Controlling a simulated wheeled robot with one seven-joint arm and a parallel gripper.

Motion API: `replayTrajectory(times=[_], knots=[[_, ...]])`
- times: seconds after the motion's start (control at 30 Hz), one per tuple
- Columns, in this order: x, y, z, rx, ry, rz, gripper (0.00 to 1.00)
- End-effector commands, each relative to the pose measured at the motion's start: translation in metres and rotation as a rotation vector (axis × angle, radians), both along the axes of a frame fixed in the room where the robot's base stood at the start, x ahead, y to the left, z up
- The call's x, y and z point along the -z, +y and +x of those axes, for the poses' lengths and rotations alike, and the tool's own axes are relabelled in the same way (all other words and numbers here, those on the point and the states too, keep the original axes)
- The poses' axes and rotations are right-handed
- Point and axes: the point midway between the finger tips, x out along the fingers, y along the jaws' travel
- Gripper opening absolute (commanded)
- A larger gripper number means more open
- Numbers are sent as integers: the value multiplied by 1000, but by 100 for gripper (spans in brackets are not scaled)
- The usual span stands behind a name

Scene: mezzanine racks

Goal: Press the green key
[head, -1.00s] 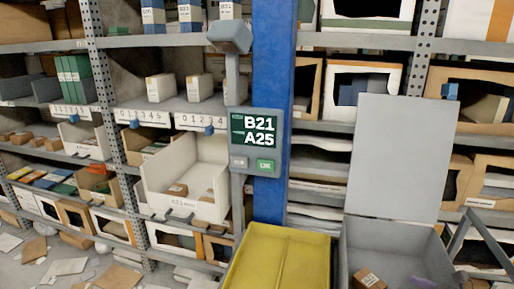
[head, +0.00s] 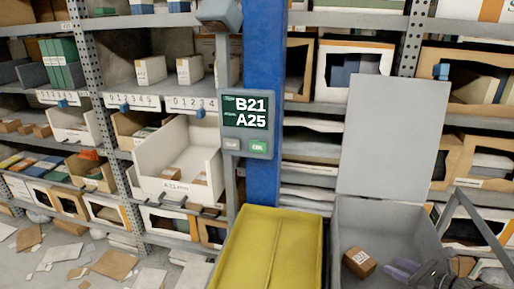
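The green key (head: 258,147) is a small rectangle that seems to read "OK". It sits at the lower right of a grey control panel (head: 266,120) fixed by a blue post. The panel's dark screen (head: 245,113) shows "B21" and "A25". A grey key (head: 232,144) sits to the left of the green one. Nothing covers the green key. My gripper is not clearly visible in this view.
A yellow tray (head: 245,262) and an open grey bin (head: 385,222) with a raised lid (head: 393,135) stand below the panel. A small carton (head: 359,262) and a purple item (head: 402,268) lie in the bin. A white bin (head: 148,158) juts from the left rack.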

Motion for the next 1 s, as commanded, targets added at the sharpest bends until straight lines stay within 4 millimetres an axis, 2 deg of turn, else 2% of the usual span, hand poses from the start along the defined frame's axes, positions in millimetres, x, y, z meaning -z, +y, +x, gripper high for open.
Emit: replayTrajectory(times=[0.03,0.13,0.17,1.0], knots=[[0,0,0,0,0,0,23],[0,0,0,0,0,0,3],[0,0,0,0,0,0,0],[0,0,0,0,0,0,0]])
